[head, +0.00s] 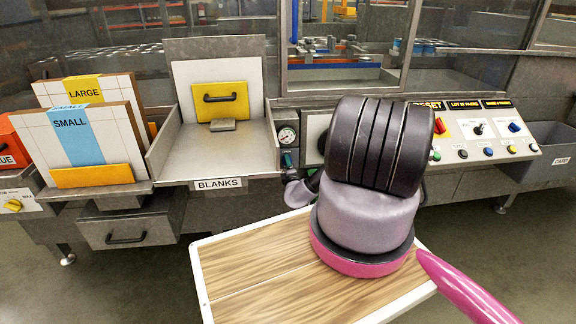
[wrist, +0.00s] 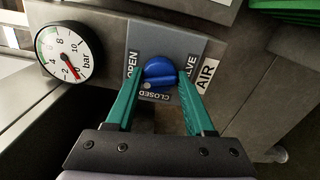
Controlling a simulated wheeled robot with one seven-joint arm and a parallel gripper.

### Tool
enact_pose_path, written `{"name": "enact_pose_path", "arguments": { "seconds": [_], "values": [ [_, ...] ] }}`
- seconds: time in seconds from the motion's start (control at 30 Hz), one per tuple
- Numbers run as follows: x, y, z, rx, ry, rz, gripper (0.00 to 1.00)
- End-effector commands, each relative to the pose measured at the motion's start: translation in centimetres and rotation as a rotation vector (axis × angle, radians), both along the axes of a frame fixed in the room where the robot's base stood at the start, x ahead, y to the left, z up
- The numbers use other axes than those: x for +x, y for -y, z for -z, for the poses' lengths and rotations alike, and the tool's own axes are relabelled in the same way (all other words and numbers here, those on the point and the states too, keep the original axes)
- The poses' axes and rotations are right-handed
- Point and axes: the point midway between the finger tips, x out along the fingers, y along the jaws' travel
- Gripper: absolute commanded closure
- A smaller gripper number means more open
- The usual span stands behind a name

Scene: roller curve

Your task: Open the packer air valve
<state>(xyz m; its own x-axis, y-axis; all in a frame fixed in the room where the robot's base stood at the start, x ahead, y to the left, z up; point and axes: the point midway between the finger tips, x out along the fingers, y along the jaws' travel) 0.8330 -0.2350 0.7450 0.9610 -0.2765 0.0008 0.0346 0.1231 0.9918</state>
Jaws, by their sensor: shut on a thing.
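The air valve's blue knob (wrist: 158,70) sits on a grey plate (wrist: 178,45) marked OPEN, CLOSED and VALVE, with an AIR label beside it. My gripper (wrist: 161,73) has its two green fingers on either side of the knob and is shut on it. Which label the knob points to is hard to tell. The pressure gauge (wrist: 70,52) left of the plate has its red needle near 0 bar. In the head view the gauge (head: 287,136) shows beside my arm, which hides much of the area to its right.
A control panel (head: 470,135) with several knobs and buttons lies to the right. The BLANKS tray (head: 220,155) and boxes marked LARGE (head: 85,91) and SMALL (head: 70,124) stand left. A grey drawer (head: 130,228) is below them. Floor is open at lower left.

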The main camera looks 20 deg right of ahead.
Motion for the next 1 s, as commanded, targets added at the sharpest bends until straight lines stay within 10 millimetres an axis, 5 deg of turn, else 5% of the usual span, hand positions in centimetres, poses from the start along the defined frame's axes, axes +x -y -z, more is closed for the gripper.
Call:
{"name": "enact_pose_path", "arguments": {
  "seconds": [0.4,1.0],
  "values": [
    [-0.18,-0.13,0.23,0.272,0.073,-0.001,1.0],
    [-0.22,-0.15,0.27,0.357,0.096,-0.001,1.0]
  ]
}}
